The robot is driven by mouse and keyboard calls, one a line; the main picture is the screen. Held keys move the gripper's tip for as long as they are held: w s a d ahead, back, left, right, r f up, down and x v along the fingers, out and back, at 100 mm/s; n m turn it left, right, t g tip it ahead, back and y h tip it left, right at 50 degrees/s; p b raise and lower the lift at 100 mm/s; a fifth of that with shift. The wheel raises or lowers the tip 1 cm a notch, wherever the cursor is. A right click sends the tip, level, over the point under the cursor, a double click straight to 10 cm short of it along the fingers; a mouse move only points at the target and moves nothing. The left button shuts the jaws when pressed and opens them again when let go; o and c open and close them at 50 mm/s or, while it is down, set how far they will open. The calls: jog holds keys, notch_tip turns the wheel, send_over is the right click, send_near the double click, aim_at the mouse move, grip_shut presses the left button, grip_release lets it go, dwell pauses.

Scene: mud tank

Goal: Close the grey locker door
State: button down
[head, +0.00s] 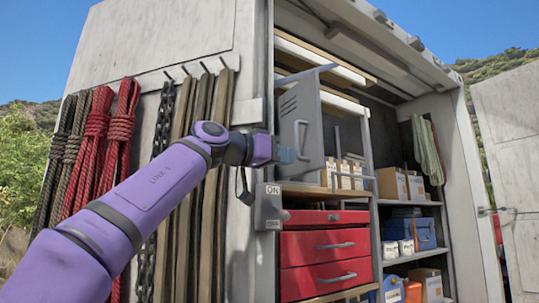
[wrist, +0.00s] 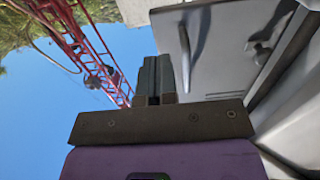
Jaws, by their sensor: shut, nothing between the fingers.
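The grey locker door (head: 302,120) stands swung out from the shelving above the red drawers, with vent slots near its top and a bar handle. In the wrist view, the door (wrist: 225,75) fills the upper right, with its handle (wrist: 184,55) just right of my fingers. My gripper (head: 287,155) is shut and empty, close to the door's left edge and lower part in the head view. In the wrist view, my gripper (wrist: 153,72) has its fingers together, beside the door. I cannot tell whether they touch it. The locker's inside is mostly hidden.
Red drawers (head: 325,250) are below the door. A grey switch box (head: 268,207) marked ON is just below my wrist. Ropes (head: 94,145), a chain and straps hang on the left panel. Shelves with boxes (head: 391,184) are at right. A red lattice mast (wrist: 85,45) shows in the wrist view.

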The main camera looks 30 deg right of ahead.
aim_at(317, 160)
jog(key=d, duration=0.6)
jog(key=shift+s+d, duration=0.1)
jog(key=shift+d, duration=0.3)
